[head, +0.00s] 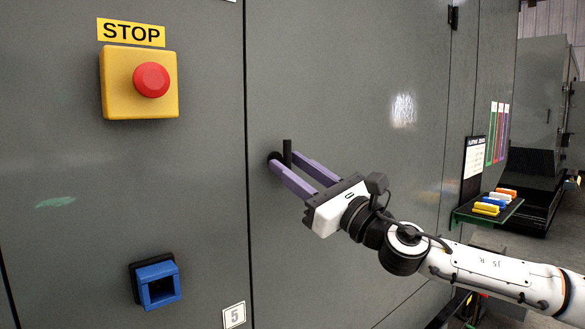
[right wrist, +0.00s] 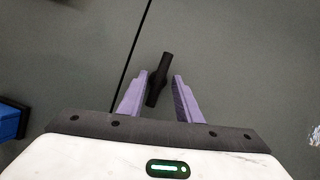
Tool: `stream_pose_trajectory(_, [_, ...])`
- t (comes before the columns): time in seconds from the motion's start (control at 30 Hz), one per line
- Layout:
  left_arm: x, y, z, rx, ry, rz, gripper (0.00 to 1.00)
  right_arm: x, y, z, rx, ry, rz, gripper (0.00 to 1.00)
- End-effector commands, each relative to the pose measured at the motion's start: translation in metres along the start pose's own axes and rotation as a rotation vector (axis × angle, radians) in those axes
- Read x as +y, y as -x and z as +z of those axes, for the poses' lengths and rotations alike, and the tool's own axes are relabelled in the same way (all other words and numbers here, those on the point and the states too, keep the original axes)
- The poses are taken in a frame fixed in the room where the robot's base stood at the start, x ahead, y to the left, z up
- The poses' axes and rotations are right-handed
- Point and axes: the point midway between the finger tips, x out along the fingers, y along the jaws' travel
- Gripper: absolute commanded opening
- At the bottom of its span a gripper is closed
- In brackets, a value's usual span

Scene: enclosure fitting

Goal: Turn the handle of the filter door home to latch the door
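The filter door (head: 350,90) is a large grey panel, and it looks flush with the panel to its left along a thin dark seam. Its black handle (head: 287,152) is a short bar standing upright near that seam, with a dark round base beside it. My right gripper (head: 283,160) has its two purple fingers on either side of the handle. In the right wrist view the handle (right wrist: 159,80) lies between the fingertips, close to the left finger, with a gap to the right finger. Whether the left finger touches it I cannot tell. My left gripper is not in view.
A red stop button (head: 151,80) on a yellow box sits on the left panel. A blue square socket (head: 158,284) projects below it, near a label marked 5 (head: 234,315). A green tray (head: 487,212) with coloured blocks juts out at the right. The door face around the handle is clear.

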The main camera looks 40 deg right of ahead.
Motion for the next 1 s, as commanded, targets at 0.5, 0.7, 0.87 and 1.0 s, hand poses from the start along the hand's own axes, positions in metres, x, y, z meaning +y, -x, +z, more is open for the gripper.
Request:
stream_pose_trajectory(0.5, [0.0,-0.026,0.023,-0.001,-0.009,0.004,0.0,0.002,0.035,-0.007,0.002,0.007,0.003,0.31])
stream_pose_trajectory(0.7, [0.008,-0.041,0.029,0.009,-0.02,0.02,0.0,0.002,0.057,-0.007,0.002,0.007,0.002,0.31])
stream_pose_trajectory(0.87, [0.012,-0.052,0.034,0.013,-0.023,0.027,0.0,0.002,0.078,-0.004,-0.002,0.007,0.001,0.31])
stream_pose_trajectory(1.0, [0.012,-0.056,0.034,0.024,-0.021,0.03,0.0,0.001,0.093,-0.001,-0.004,0.005,0.002,0.31])
